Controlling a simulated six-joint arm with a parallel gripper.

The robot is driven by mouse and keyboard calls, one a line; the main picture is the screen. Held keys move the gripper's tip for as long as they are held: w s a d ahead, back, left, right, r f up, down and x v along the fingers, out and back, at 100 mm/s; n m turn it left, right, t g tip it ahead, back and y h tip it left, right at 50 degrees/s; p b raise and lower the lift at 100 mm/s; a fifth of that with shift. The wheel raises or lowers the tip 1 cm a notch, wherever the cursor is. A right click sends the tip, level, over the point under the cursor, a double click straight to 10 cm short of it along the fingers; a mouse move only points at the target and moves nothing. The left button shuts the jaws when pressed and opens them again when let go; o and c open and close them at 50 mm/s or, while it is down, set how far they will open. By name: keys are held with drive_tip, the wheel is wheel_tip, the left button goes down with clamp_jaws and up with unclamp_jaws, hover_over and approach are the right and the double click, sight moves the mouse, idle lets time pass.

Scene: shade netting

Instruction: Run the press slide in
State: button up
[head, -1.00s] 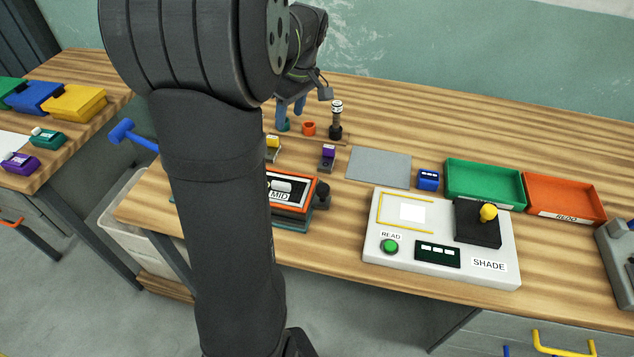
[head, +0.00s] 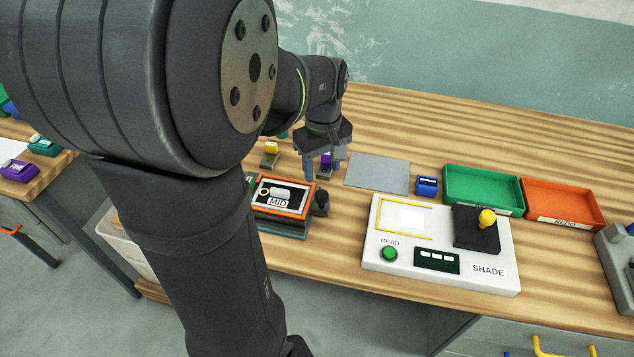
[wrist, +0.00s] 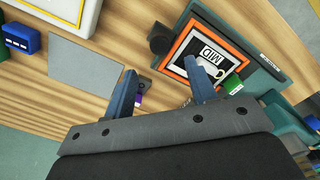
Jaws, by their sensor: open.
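The press (head: 283,226) stands left of centre on the bench, a dark green base with an orange-framed top plate (head: 262,207) marked MID. A black knob (head: 321,203) sticks out at its right side. I cannot tell for certain which part is the slide. My gripper (head: 322,172) is open and empty, pointing down above the bench just behind the knob. In the wrist view the fingers (wrist: 160,70) are apart, with the knob (wrist: 160,40) beyond them and the MID plate (wrist: 208,56) beyond the right finger. My arm hides part of the press's left side.
A purple-topped block (head: 326,163) sits close by the fingers, and a yellow-topped one (head: 270,153) left of it. To the right are a grey mat (head: 377,172), a small blue block (head: 427,186), the white SHADE reader (head: 390,279), a green tray (head: 484,188) and an orange tray (head: 562,204).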

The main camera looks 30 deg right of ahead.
sight(321, 193)
wheel_tip(321, 193, down, 8)
drive_tip(key=shift+c, duration=0.4)
clamp_jaws()
drive_tip(key=shift+w+a, duration=0.1)
